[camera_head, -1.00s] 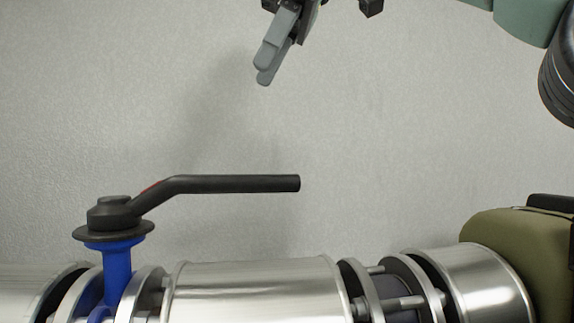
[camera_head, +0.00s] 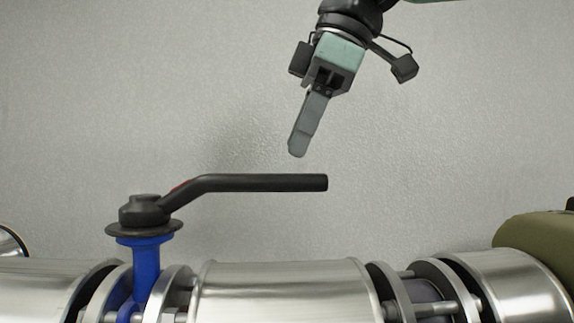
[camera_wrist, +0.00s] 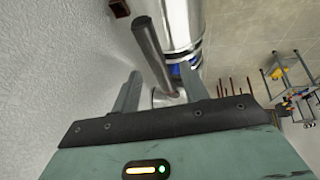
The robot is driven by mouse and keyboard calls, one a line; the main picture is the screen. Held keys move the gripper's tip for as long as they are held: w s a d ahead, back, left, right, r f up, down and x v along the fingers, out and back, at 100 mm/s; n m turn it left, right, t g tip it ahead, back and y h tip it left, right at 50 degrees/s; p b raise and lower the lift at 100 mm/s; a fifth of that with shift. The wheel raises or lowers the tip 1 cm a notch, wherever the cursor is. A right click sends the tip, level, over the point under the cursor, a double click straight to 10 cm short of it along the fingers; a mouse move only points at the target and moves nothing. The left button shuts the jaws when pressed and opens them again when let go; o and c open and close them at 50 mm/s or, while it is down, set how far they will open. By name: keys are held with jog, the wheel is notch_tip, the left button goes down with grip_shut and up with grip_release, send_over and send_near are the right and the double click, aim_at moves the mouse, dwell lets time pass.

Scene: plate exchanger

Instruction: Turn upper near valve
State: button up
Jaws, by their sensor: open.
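The valve has a black lever handle (camera_head: 262,183) on a blue stem (camera_head: 146,262). The lever points to the right, level, above the silver pipe. My gripper (camera_head: 297,152) hangs above the lever's free end, a little apart from it, with its fingers pointing down. In the head view one finger covers the other. In the wrist view my gripper (camera_wrist: 160,90) is open, and the lever (camera_wrist: 151,52) shows between its two fingers, nearer the middle. The blue valve body (camera_wrist: 177,70) is partly hidden behind the lever and gripper.
The silver insulated pipe (camera_head: 285,290) runs along the bottom, with flanges and bolts (camera_head: 395,290) to the right. An olive-green body (camera_head: 545,230) stands at the right. A pale textured wall (camera_head: 90,100) is behind. A metal rack (camera_wrist: 290,75) shows far off in the wrist view.

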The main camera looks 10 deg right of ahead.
aim_at(282, 177)
jog(key=shift+p+x, duration=0.45)
jog(key=shift+x, duration=2.05)
